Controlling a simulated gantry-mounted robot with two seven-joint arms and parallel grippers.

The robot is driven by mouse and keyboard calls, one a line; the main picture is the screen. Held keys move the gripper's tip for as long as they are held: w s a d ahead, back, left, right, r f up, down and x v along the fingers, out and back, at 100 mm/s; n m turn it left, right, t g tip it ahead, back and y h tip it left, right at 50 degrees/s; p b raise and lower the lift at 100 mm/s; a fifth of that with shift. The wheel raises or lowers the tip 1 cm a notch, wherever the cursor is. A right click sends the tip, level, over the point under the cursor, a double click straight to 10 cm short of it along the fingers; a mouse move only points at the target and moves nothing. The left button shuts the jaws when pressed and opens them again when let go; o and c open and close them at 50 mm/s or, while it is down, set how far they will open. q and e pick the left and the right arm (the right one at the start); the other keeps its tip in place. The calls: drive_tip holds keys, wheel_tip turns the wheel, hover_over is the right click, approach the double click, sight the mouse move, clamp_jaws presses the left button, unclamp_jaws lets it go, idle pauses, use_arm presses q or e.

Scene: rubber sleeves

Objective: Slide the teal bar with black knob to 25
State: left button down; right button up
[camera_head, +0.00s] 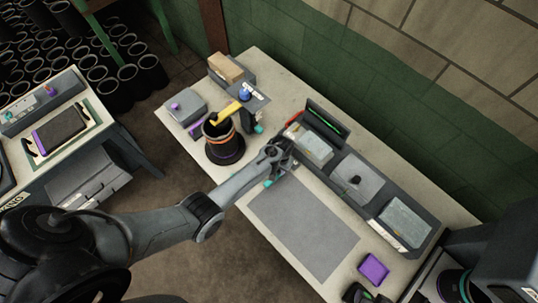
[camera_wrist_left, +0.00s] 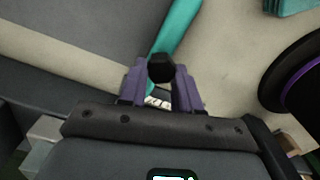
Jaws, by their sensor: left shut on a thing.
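My left gripper (camera_head: 279,160) is over the table, at the corner of the grey mat. In the left wrist view its two purple fingers (camera_wrist_left: 161,88) are shut on a black knob (camera_wrist_left: 160,67). A teal bar (camera_wrist_left: 182,28) runs up and to the right from behind the knob. A small white piece with dark marks shows between the fingers; its numbers are too small to read. In the head view a bit of teal (camera_head: 267,184) shows just below the gripper, and the gripper hides the knob. My right gripper is not in view.
A dark pot (camera_head: 224,145) with an orange band stands left of the left gripper. A dark row of trays (camera_head: 379,204) lies along the table's right side. A flat grey mat (camera_head: 305,225) is bare. A purple tray (camera_head: 373,268) sits near the front edge.

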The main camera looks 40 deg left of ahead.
use_arm(q)
drive_tip(key=shift+d, duration=0.45)
drive_tip(key=c, duration=1.2)
unclamp_jaws()
drive_tip(key=o, duration=0.4)
drive_tip(key=shift+d, duration=0.2)
drive_tip(key=shift+a, duration=0.15)
drive_tip(key=shift+r, duration=0.15)
